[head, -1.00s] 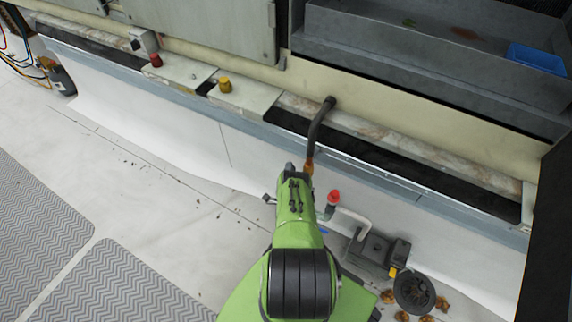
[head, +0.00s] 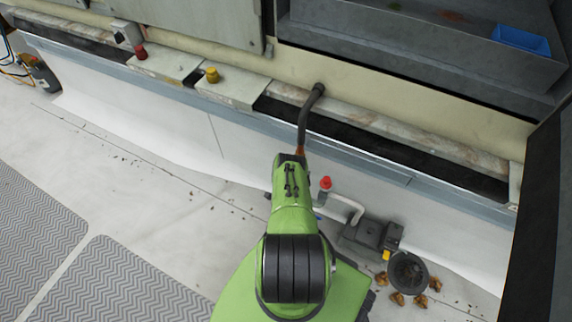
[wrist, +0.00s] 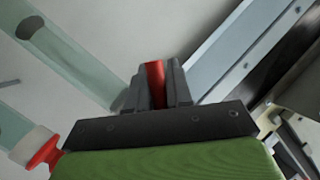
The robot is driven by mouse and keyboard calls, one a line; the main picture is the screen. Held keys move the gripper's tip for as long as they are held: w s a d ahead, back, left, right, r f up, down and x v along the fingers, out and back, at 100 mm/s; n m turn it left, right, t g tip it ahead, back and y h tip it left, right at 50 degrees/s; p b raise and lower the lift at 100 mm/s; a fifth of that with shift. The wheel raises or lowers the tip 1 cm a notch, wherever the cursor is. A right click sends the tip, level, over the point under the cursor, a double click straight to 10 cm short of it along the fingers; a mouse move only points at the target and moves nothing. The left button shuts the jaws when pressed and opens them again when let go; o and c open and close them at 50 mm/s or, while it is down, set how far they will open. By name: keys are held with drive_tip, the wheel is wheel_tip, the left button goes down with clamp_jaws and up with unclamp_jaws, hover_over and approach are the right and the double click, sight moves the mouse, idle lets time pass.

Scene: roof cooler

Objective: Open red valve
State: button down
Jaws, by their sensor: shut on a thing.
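In the wrist view my gripper (wrist: 153,86) is shut on a red piece (wrist: 155,80), which shows upright between the two dark fingers. It looks like a valve handle, but its lower part is hidden by the fingers and gripper body. A second red handle (wrist: 42,150) with a white collar sits on a translucent greenish pipe at the lower left. In the head view a red-capped valve (head: 325,184) stands on a grey pipe just right of my green arm. My gripper is hidden there behind the arm. I cannot tell which way the held piece is turned.
A dark hose (head: 308,112) runs from the wall down behind my arm. A pump-like unit (head: 365,238) and a round black part (head: 407,272) lie to the right. Red (head: 140,51) and yellow (head: 211,75) knobs sit on the ledge. The floor at left is open.

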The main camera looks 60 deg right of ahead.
drive_tip(key=c, duration=1.1)
unclamp_jaws()
